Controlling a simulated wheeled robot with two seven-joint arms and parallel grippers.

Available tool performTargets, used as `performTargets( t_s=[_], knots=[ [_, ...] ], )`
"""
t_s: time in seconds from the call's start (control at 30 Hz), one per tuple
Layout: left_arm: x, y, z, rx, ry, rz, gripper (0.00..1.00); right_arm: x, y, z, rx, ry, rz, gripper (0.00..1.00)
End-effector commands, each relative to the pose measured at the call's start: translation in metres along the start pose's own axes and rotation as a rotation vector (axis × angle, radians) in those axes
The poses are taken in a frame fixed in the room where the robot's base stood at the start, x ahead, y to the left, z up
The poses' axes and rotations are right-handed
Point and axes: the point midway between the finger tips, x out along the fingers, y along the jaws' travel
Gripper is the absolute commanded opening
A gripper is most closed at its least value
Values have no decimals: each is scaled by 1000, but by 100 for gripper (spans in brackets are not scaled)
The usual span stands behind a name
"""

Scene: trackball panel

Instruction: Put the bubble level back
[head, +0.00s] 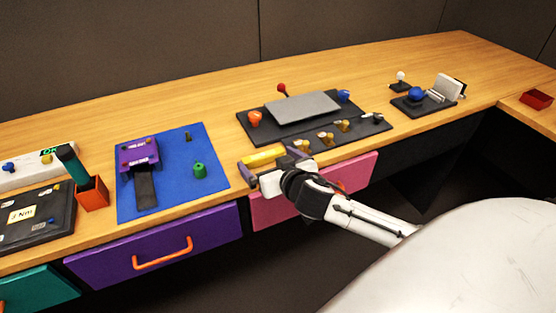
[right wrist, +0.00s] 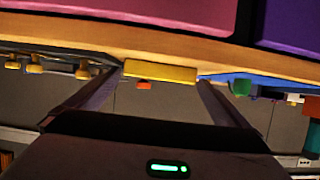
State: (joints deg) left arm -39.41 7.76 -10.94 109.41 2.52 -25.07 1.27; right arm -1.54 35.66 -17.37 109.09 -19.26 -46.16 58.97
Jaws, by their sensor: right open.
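The bubble level appears to be the yellow bar (head: 262,157) lying near the table's front edge, between the blue mat and the black panel. It also shows as a yellow bar in the right wrist view (right wrist: 160,71), between the finger ends. My right gripper (head: 271,163) is open, with its fingers on either side of the bar's ends. I cannot tell whether a finger touches it. The black panel (head: 246,127) behind holds a grey plate, a red-knobbed stick, and orange and blue knobs. Several brass-coloured pieces stand along its front. My left gripper is not in view.
A blue mat (head: 180,190) with a purple device (head: 138,153) and a green knob (head: 200,170) lies to the left. An orange cup (head: 93,194) stands further left. A small black panel with a blue ball (head: 416,94) stands right. Purple (head: 110,262) and pink (head: 350,176) drawer fronts sit below.

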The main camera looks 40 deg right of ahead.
Motion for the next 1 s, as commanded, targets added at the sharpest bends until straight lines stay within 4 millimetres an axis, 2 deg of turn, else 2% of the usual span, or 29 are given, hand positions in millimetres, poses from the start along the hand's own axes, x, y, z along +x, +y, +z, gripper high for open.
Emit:
performTargets(
  t_s=[0.3, 0.53, 0.6, 0.67, 0.77, 0.83, 0.9, 1.0],
  knots=[
    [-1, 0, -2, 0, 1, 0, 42, -70, 0, 1, 3, -3, -1, 100],
    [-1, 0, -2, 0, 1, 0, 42, -98, 0, 0, 1, -1, 0, 100],
    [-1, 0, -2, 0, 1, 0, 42, -101, -2, 8, -4, -17, -6, 100],
    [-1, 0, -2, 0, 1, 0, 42, -102, -7, 29, -23, -57, -25, 100],
    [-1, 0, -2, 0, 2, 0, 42, -106, -26, 92, -75, -171, -95, 100],
    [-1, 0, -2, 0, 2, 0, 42, -117, -46, 145, -110, -255, -168, 100],
    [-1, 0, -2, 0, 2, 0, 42, -134, -66, 194, -138, -322, -241, 100],
    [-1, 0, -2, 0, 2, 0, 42, -160, -92, 250, -159, -382, -327, 100]
  ],
)
